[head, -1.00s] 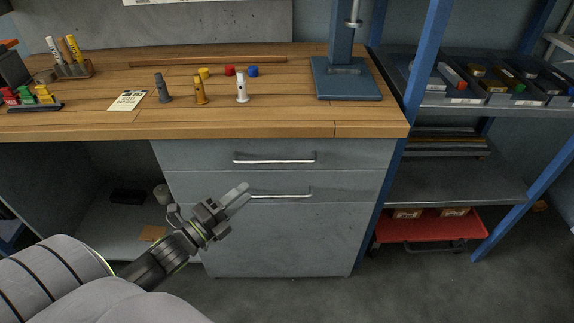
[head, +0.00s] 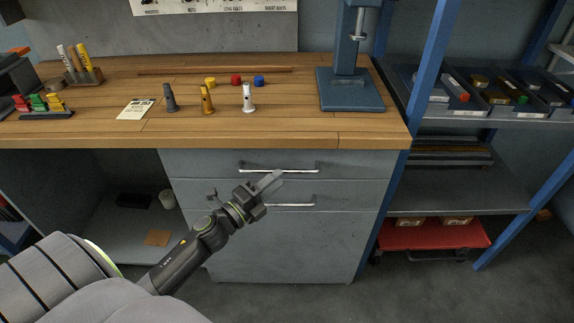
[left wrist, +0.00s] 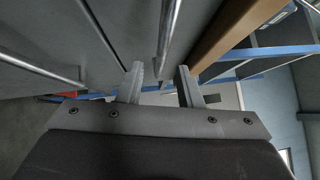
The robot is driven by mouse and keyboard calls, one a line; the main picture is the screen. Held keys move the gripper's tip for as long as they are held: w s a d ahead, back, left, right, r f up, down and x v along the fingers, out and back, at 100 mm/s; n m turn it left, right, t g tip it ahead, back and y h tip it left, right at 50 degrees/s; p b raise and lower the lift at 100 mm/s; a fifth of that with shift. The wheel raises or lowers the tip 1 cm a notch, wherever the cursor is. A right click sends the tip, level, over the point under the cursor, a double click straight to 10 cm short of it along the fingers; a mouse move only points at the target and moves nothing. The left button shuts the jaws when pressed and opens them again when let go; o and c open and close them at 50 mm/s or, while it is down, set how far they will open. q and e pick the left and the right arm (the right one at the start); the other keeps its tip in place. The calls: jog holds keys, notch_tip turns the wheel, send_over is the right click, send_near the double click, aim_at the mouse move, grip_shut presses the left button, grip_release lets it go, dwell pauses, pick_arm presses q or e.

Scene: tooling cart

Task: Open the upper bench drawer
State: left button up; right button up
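The upper bench drawer (head: 350,165) is a grey front under the wooden benchtop, flush and shut. In the left wrist view the two fingers (left wrist: 160,85) stand apart with a clear gap. The upper handle (left wrist: 171,30) lines up with this gap; I cannot tell whether the fingers reach around it. Nothing is held. My right gripper is not in view.
The benchtop edge (head: 340,142) overhangs the drawers and carries pegs, coloured caps and a press (head: 350,90). A blue-framed shelf (head: 460,185) stands at the right. The floor before the drawers is clear.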

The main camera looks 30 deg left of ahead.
aim_at(287, 172)
pick_arm(q)
jog(key=p+x, duration=0.1)
jog(key=x, duration=0.4)
grip_shut()
dwell(0.3)
